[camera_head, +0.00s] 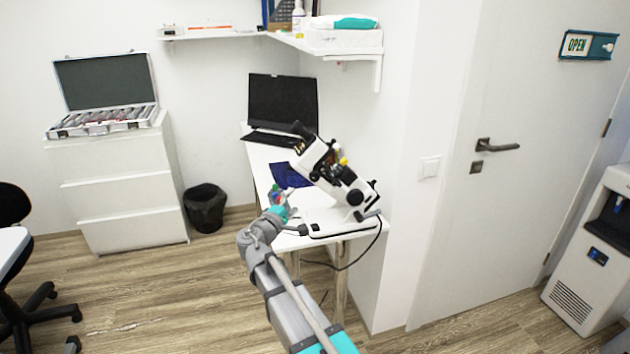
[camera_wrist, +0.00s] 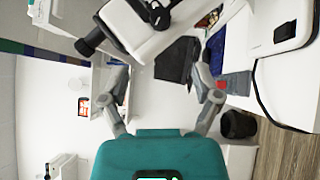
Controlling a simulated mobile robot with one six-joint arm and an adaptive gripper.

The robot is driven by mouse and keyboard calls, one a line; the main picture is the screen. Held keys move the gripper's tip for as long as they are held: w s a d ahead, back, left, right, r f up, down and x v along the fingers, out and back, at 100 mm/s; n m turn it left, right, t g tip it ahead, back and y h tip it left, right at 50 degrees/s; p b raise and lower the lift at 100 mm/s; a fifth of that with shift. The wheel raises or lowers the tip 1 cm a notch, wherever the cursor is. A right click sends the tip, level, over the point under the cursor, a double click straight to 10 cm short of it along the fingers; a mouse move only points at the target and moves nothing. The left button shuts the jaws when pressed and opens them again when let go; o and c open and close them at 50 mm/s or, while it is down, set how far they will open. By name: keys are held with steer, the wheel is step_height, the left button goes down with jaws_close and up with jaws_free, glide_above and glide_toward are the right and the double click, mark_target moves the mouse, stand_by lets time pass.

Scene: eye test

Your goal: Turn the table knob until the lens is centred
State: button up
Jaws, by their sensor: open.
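A white and black optical instrument (camera_head: 335,175) stands tilted on its white base (camera_head: 325,222) at the near end of the desk. Its tilted body also shows at the top of the wrist view (camera_wrist: 145,38), with black parts sticking out. I cannot single out the table knob or the lens among its small parts. My gripper (camera_head: 281,208) is just left of the instrument in the head view, near its base. In the wrist view its two fingers (camera_wrist: 165,92) are spread wide with nothing between them. They look apart from the instrument.
The white desk (camera_head: 262,165) holds a black laptop (camera_head: 283,103) and a dark blue sheet (camera_head: 288,175). A black cable (camera_head: 352,264) hangs from the instrument over the desk edge. A wall (camera_head: 400,130) stands close on the right. A black bin (camera_head: 205,208) stands on the floor.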

mark_target(314, 179)
steer(key=shift+w+d, duration=0.1)
steer(key=p+x, duration=0.1)
steer(key=x, duration=1.2)
steer(key=shift+w+d, duration=0.2)
